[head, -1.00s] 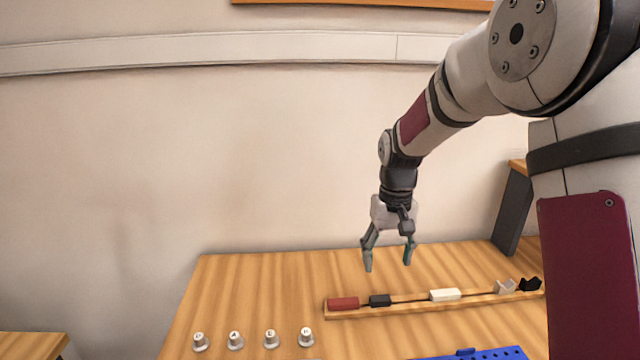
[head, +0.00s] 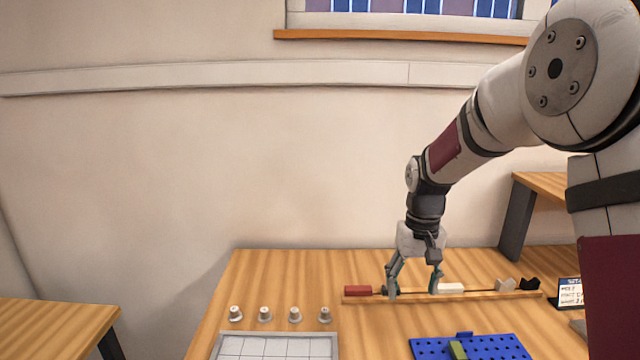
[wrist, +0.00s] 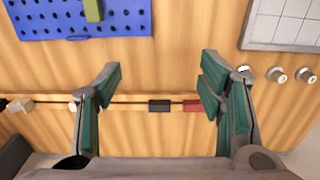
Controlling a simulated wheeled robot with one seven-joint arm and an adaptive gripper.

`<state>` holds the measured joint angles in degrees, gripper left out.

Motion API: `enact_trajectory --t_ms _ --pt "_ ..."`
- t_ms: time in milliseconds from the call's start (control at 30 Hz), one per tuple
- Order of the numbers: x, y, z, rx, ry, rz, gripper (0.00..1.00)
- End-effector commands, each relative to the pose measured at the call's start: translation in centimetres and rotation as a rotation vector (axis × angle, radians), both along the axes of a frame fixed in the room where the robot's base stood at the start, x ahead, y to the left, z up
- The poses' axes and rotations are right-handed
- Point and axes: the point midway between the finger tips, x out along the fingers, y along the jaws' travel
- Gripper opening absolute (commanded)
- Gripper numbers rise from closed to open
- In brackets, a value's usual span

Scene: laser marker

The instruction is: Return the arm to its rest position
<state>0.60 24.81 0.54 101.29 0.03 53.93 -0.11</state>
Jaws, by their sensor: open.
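My gripper (head: 414,290) is open and empty, pointing down above the wooden table near its far side. In the head view its fingers overlap the wooden strip (head: 400,299) that carries small blocks. In the wrist view the gripper (wrist: 160,95) has its fingers wide apart. A black block (wrist: 160,106) shows between them, below, and a red block (wrist: 193,105) shows by the right finger. My arm comes down from the upper right, bent at the elbow.
A blue pegboard (head: 495,345) with a green block (head: 458,350) lies front right. A white grid panel (head: 275,347) lies front left, with several small lettered knobs (head: 264,314) behind it. A small sign (head: 569,293) stands right. Air left of my arm is clear.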

Motion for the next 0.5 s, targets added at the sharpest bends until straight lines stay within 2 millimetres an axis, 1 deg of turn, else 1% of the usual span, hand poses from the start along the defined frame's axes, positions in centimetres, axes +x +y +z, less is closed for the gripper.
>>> enact_trajectory --t_ms 67,267,500 --pt "0.0 0.0 0.0 0.0 0.0 0.0 0.63" --pt "-1.0 0.0 1.6 -0.001 -0.017 0.0 0.63" --pt "-2.9 0.0 3.8 -0.003 -0.042 0.001 0.63"
